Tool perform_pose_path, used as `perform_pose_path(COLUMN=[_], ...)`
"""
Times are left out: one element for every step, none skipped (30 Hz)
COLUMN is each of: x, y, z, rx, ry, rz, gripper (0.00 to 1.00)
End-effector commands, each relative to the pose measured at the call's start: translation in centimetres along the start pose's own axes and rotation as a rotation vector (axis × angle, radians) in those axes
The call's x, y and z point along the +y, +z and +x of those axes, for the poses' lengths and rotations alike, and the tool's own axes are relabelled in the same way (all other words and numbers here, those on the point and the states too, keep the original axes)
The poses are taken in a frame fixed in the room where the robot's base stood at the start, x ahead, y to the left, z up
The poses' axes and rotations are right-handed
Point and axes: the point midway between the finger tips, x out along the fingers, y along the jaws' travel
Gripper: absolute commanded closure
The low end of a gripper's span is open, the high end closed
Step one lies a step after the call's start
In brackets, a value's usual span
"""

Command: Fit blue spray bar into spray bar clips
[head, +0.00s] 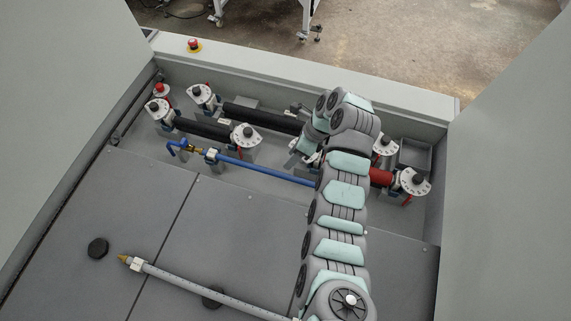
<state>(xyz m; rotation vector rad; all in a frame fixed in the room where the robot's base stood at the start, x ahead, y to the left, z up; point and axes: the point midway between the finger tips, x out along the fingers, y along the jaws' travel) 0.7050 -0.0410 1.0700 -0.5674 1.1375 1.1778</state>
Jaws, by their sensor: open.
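The blue spray bar (262,172) runs across the machine's trough, just beyond the edge of the grey panels. Its left end has a blue hooked piece and a brass-coloured fitting. A pale clip (212,155) shows at the bar near its left end; I cannot tell whether the bar is seated in it. The bar's right part is hidden behind my arm, and so is any clip there. My gripper (292,160) points down over the trough, just beyond the bar's right part. It is open and appears empty, with its fingers partly hidden by my arm.
Dark rollers (262,118) and a red roller (381,178) with round white dial mounts fill the trough. A grey spray bar (205,290) lies across the front panels (150,210). High walls stand at left and right. A red emergency button (194,45) sits on the back rim.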

Motion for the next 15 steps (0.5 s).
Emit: perform_pose_path(x=[-0.1,-0.1,-0.1,0.0,0.0,0.0,0.0,0.0,0.0,0.0,0.0,0.0,0.0,0.0,0.0], y=[0.0,0.0,0.0,0.0,0.0,0.0,0.0,0.0,0.0,0.0,0.0,0.0,0.0,0.0,0.0], z=[-0.9,-1.3,-1.6,-1.8,-2.0,-2.2,-2.3,-2.3,-2.4,-2.4,-2.4,-2.4,-2.4,-2.4,-2.4], rx=[-0.001,-0.001,-0.001,-0.001,0.0,0.0,0.0,0.0,0.0,0.0,0.0,0.0,0.0,0.0,0.0], ry=[-0.002,-0.002,-0.002,-0.002,-0.001,-0.001,0.0,0.0,0.0,0.001,0.001,0.001,0.001,0.001,0.0], rz=[0.001,0.001,0.001,0.001,0.001,0.001,0.001,0.0,0.0,0.0,0.0,0.0,0.0,0.0,0.0], gripper=[0.59,0.59,0.59,0.59,0.59,0.59,0.59,0.59,0.59,0.59,0.59,0.59,0.59,0.59,0.59])
